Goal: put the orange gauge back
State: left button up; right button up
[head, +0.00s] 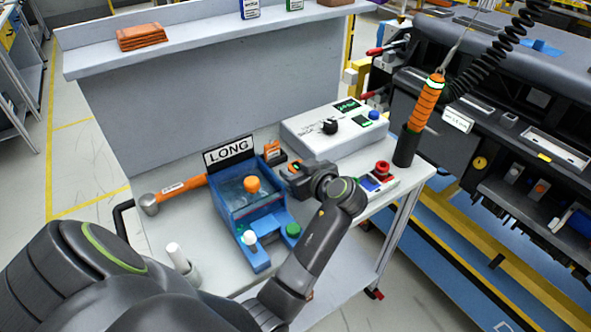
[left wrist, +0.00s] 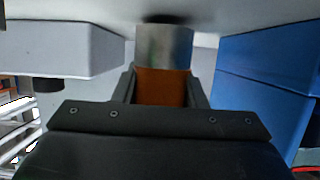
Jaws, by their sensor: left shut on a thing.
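My left gripper (head: 288,172) is low over the white bench, just right of the blue fixture (head: 236,212). In the left wrist view the gripper (left wrist: 163,95) is shut on the orange gauge (left wrist: 163,86), whose orange body sits between the fingers. A bare metal cylinder (left wrist: 164,46) extends from it towards the pale bench surface, with a dark round spot at its end. I cannot tell whether it touches the bench. In the head view the gripper mostly hides the gauge. My right gripper is not in view.
A small labelled orange piece (head: 272,149) shows beyond the gripper. The white control box (head: 330,135) and button box (head: 378,184) stand right. An orange-handled tool (head: 180,187) lies left of the fixture; a LONG sign (head: 229,151) stands behind. An orange driver (head: 426,103) hangs right.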

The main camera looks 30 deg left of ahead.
pick_arm(q)
jog(key=shift+f, duration=0.3)
jog(key=o, duration=1.1)
jog(key=shift+r, duration=0.25)
